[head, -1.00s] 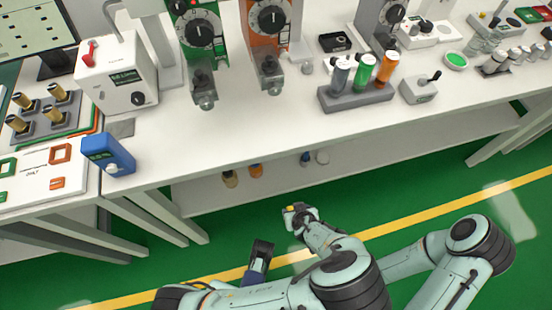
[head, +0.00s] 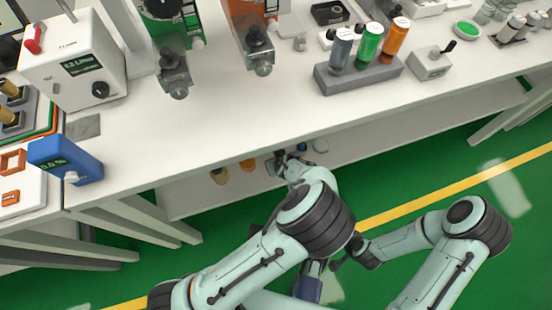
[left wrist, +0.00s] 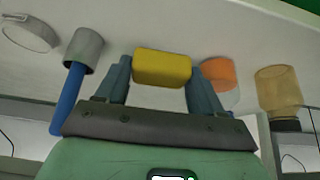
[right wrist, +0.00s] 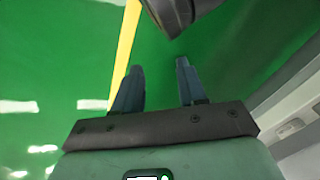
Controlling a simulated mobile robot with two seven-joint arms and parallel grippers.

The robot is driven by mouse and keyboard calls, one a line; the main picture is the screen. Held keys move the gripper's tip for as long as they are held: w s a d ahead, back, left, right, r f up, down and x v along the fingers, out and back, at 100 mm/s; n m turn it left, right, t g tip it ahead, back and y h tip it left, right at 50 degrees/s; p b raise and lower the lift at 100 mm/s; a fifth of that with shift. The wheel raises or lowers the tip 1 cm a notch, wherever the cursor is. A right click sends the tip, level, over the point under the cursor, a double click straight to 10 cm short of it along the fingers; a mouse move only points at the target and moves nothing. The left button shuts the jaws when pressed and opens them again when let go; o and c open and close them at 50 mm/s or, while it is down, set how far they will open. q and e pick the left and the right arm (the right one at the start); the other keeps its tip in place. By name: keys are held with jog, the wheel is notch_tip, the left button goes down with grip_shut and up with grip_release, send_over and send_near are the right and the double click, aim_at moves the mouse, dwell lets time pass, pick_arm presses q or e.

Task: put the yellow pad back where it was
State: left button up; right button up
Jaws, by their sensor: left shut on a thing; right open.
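The yellow pad (left wrist: 162,68) is a small block held between the fingertips of my left gripper (left wrist: 162,72) in the left wrist view. In the head view my left gripper (head: 277,164) reaches in at the lower shelf (head: 190,198), between an orange-capped item and a blue one. The pad cannot be made out there. I cannot tell whether it touches the shelf. My right gripper (right wrist: 158,85) is open and empty over the green floor in the right wrist view.
A white round item (left wrist: 30,33) is far left. The white table (head: 220,125) overhangs the shelf.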

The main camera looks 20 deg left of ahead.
pick_arm(q)
jog(key=shift+w+a, duration=0.6)
jog(key=shift+w, duration=0.3)
jog(key=shift+w+a+b, duration=0.3)
jog(key=shift+w+b, duration=0.05)
jog(key=shift+w, duration=0.05)
notch_tip(320, 180, down, 4)
jog(key=shift+s+d+r+b, duration=0.1)
jog(key=shift+r+b, duration=0.1)
jog(key=shift+b, duration=0.65)
jog(key=shift+r, duration=0.1)
pick_arm(e)
jog(key=s+f+g, duration=0.1)
jog(key=s+f, duration=0.3)
jog(key=shift+s+d+f+g, duration=0.25)
jog(key=shift+s+d+g, duration=0.05)
jog(key=shift+s+d, duration=0.1)
pick_arm(q)
jog(key=o, duration=0.6)
jog(key=shift+f, duration=0.25)
jog(key=o, duration=0.4)
